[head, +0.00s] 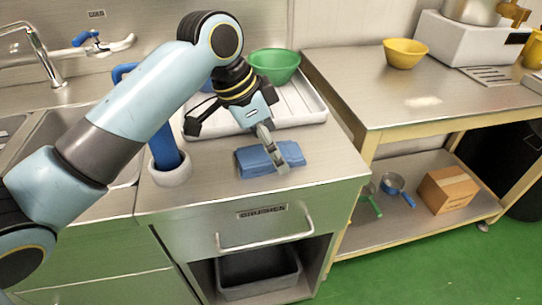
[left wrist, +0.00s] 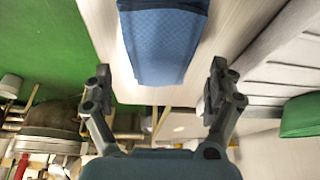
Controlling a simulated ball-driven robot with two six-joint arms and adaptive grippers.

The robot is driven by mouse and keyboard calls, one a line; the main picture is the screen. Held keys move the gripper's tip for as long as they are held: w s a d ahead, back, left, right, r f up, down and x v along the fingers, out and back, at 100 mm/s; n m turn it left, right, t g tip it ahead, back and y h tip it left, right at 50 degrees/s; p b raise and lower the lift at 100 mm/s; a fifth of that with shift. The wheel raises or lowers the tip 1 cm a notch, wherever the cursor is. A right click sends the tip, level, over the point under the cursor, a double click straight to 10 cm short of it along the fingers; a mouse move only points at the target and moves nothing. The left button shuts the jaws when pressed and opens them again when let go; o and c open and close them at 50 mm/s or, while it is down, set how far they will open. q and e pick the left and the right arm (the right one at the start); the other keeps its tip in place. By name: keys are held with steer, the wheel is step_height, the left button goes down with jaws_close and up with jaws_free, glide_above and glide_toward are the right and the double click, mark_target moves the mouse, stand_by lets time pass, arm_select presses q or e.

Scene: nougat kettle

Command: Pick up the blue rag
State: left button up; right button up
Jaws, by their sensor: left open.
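The blue rag (head: 252,163) lies folded on the steel counter, near its front edge above the drawer. In the left wrist view the rag (left wrist: 162,40) is at the top middle, beyond the fingertips. My left gripper (head: 238,148) is open and empty, over the counter at the rag. In the head view one finger overlaps the rag; I cannot tell whether it touches. In the left wrist view the two fingers of my left gripper (left wrist: 161,75) are spread wide, with the rag's near end roughly centred ahead of the gap. My right gripper is not in view.
A white tray (head: 308,106) lies behind the rag, with a green bowl (head: 275,64) at its back. A white holder (head: 172,173) with a blue upright thing stands left of the rag. The sink is farther left. Bare counter (head: 325,160) lies right of the rag.

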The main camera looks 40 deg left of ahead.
arm_select(q)
steer(key=shift+w+d+f, duration=0.1)
steer(key=shift+w+f, duration=0.05)
steer(key=shift+f, duration=0.3)
steer(key=c, duration=1.2)
steer(key=shift+r, duration=0.1)
steer(key=shift+c, duration=0.2)
